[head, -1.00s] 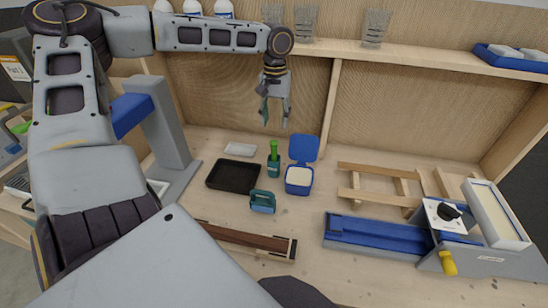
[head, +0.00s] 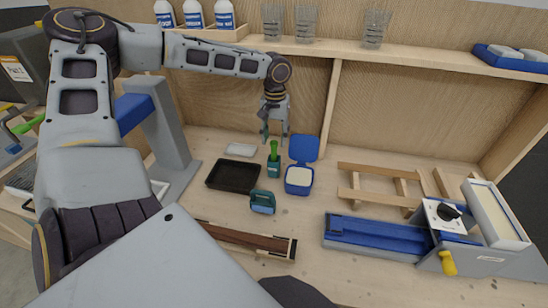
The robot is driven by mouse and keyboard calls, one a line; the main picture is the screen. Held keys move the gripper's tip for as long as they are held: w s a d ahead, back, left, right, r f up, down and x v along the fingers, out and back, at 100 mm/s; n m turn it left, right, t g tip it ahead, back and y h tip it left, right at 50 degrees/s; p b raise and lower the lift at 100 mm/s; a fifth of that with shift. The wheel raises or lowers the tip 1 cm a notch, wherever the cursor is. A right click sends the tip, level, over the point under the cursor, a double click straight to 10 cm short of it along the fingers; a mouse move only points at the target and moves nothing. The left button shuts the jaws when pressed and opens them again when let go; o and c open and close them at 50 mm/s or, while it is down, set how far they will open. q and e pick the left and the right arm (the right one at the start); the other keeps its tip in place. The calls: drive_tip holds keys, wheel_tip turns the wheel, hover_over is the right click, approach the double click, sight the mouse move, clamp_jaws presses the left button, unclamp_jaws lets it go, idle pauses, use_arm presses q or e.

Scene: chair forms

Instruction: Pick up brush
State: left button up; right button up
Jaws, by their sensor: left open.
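The brush (head: 274,147) stands upright with its green handle up, its lower end hidden in a small teal holder (head: 274,171) on the workbench. My left gripper (head: 275,138) points down from the arm at the upper left. Its jaws are open, with the fingertips just above or around the top of the handle; I cannot tell whether they touch it. My right gripper is not in view.
A blue box with an open lid (head: 299,188) stands close to the right of the holder. A black tray (head: 233,176), a white block (head: 240,150) and a teal tool (head: 262,202) lie nearby.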

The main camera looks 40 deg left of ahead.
sight(274, 142)
use_arm(q)
drive_tip(key=shift+a+f, duration=0.1)
drive_tip(key=shift+f, duration=0.45)
drive_tip(key=shift+a+f, duration=0.1)
drive_tip(key=shift+f, duration=0.6)
drive_tip(key=shift+f+p, duration=0.35)
drive_tip(key=shift+f, duration=1)
drive_tip(key=shift+c, duration=0.6)
drive_tip(key=c, duration=0.5)
clamp_jaws()
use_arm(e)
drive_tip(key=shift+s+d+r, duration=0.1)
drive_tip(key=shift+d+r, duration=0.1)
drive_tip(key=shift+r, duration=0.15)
